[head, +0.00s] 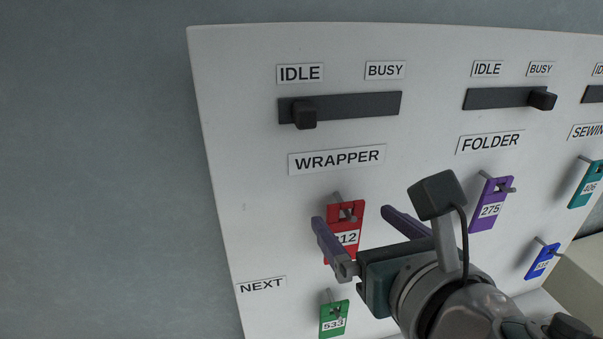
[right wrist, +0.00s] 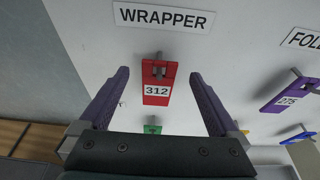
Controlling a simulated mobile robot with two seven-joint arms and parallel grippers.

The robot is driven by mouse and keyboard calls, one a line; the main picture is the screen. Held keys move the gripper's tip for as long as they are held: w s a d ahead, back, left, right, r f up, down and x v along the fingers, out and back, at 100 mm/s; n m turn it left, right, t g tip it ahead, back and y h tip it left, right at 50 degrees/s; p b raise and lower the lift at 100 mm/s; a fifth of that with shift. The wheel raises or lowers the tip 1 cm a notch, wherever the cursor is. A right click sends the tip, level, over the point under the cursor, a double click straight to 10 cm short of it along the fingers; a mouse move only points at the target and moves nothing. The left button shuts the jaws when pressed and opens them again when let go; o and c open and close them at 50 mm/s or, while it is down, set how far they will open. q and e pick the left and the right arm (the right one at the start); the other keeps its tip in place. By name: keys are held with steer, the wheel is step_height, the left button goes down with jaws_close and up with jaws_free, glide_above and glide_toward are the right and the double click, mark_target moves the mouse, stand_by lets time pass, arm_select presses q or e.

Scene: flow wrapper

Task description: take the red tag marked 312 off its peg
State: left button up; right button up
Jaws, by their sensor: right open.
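The red tag marked 312 (head: 346,212) hangs on a peg under the WRAPPER label of the white board. In the right wrist view the red tag (right wrist: 159,83) shows whole, with its peg (right wrist: 159,58) through the slot at its top. My right gripper (head: 352,215) is open, with its purple fingers on either side of the tag in the picture. In the right wrist view the fingers (right wrist: 160,75) are apart with the tag between them and clear of both. In the head view one finger hides part of the tag's left side. My left gripper is not in view.
A green tag 533 (head: 333,319) hangs below. A purple tag 275 (head: 490,205), a teal tag (head: 587,186) and a blue tag (head: 542,261) hang to the right. Sliders, such as the WRAPPER slider (head: 305,114), sit above. The wall left of the board is bare.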

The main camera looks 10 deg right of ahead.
mark_target(348, 207)
steer(key=shift+x, duration=2.3)
steer(key=c, duration=1.4)
steer(key=shift+r+p, duration=0.45)
steer(key=shift+p, duration=0.1)
steer(key=shift+s, duration=0.15)
steer(key=shift+s+p, duration=0.3)
steer(key=shift+s, duration=0.8)
steer(key=shift+s+d+p, duration=0.15)
steer(key=shift+s+p, duration=0.15)
steer(key=shift+s, duration=2.95)
